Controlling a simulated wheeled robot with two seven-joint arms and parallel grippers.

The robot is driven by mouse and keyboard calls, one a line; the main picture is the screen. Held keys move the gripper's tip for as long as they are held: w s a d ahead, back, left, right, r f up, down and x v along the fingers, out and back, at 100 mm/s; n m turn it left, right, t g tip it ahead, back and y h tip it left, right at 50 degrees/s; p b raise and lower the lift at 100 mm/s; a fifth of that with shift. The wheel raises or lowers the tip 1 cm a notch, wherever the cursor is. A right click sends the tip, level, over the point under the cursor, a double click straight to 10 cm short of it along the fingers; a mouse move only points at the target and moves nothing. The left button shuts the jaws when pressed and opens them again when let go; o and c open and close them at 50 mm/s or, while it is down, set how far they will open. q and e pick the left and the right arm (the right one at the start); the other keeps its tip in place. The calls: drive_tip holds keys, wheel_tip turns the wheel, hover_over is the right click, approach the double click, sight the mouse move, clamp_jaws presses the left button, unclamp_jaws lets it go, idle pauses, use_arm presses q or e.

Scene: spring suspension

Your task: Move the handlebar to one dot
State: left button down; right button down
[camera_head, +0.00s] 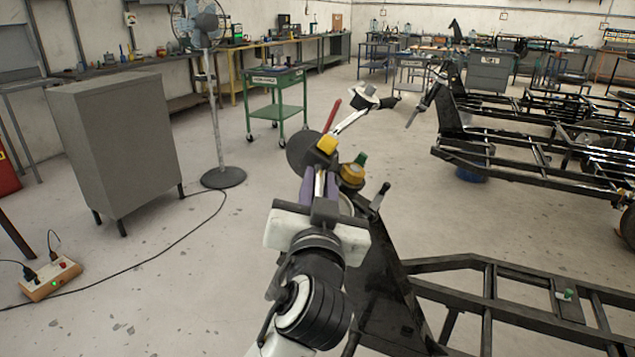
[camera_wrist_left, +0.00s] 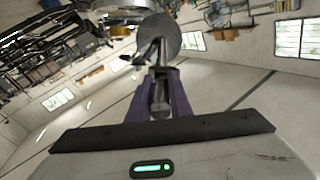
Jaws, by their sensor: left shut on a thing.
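My left gripper (camera_head: 320,190) has purple fingers, closed around a grey metal part of the handlebar. The handlebar (camera_head: 350,120) has a silver bar running up and right to a white and black end, with a red lever and a yellow block. In the left wrist view the fingers (camera_wrist_left: 160,105) sit either side of a dark grey part, with a round grey disc (camera_wrist_left: 160,36) beyond. A yellow round part with a green top (camera_head: 352,174) is just right of the fingers. I cannot make out a dot. My right gripper is not in view.
A black vehicle frame (camera_head: 455,263) with a tall black post stands at the lower right; more frames (camera_head: 540,174) are behind it. A grey cabinet (camera_head: 115,140), a fan (camera_head: 215,105) and a green cart (camera_head: 275,88) stand left. A cable crosses the open floor.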

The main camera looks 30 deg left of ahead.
use_arm(q)
drive_tip(key=shift+w+d+f+b, duration=0.15)
drive_tip(key=shift+f+b, duration=0.15)
drive_tip(key=shift+f, duration=0.5)
drive_tip(key=shift+m, duration=0.4)
drive_tip(key=shift+d+f+m+t+b, duration=0.1)
drive_tip(key=shift+m+t+b, duration=0.2)
drive_tip(key=shift+m+b, duration=0.15)
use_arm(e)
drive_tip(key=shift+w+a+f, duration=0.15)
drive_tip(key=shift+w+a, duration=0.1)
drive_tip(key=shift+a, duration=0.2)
use_arm(q)
drive_tip(key=c, duration=1.6)
unclamp_jaws()
drive_tip(key=shift+c, duration=0.2)
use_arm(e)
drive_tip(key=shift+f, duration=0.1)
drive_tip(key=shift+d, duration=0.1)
